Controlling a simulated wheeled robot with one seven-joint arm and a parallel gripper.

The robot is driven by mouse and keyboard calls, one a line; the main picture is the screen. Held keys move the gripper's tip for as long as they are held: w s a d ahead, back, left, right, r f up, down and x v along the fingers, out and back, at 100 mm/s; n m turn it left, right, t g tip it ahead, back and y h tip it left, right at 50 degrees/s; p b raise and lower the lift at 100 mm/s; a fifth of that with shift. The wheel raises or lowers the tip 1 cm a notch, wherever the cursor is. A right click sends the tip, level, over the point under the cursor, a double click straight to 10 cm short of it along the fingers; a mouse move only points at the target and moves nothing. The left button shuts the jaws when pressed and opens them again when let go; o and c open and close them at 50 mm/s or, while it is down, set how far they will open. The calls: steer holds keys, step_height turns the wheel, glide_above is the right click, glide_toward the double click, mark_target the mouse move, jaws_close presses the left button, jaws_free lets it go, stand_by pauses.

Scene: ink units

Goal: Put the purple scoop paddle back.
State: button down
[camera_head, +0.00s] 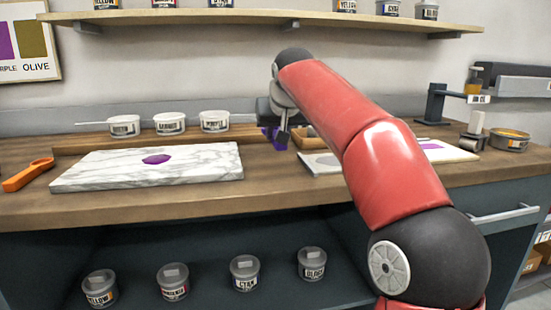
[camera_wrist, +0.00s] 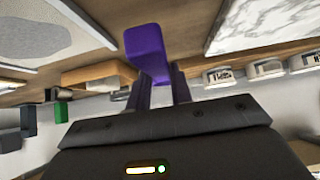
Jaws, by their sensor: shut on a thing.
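The purple scoop paddle (camera_wrist: 147,48) is between my gripper's two dark fingers (camera_wrist: 160,88) in the wrist view; my gripper is shut on it. In the head view, my gripper (camera_head: 273,125) is past the right end of the marble slab, and part of the paddle (camera_head: 268,138) shows below it. The rest of the paddle is hidden by my gripper and arm. The paddle is over the wooden counter (camera_head: 120,208); I cannot tell whether it touches it. A purple ink patch (camera_head: 156,159) lies on the marble slab (camera_head: 205,168).
White labelled tubs (camera_head: 170,124) stand on a wooden ledge left of my gripper; a pale handle sticks out by the leftmost. A wooden tray (camera_head: 304,139) is partly behind my arm. A paper sheet (camera_head: 318,160) lies right, an orange scoop (camera_head: 27,174) far left. A shelf (camera_head: 250,17) hangs above.

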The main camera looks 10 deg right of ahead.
mark_target(277, 163)
steer(key=shift+w+d+f, duration=0.1)
steer(key=shift+w+f, duration=0.15)
steer(key=shift+f, duration=0.45)
steer(key=shift+s+f+b, duration=0.1)
steer(key=shift+f+b, duration=1.8)
steer(key=shift+f, duration=0.05)
steer(key=c, duration=1.3)
jaws_free()
steer(key=shift+o, duration=0.2)
steer(key=shift+r, duration=0.1)
steer(key=shift+r, duration=0.15)
steer(key=p+v, duration=0.1)
steer(key=v, duration=1.1)
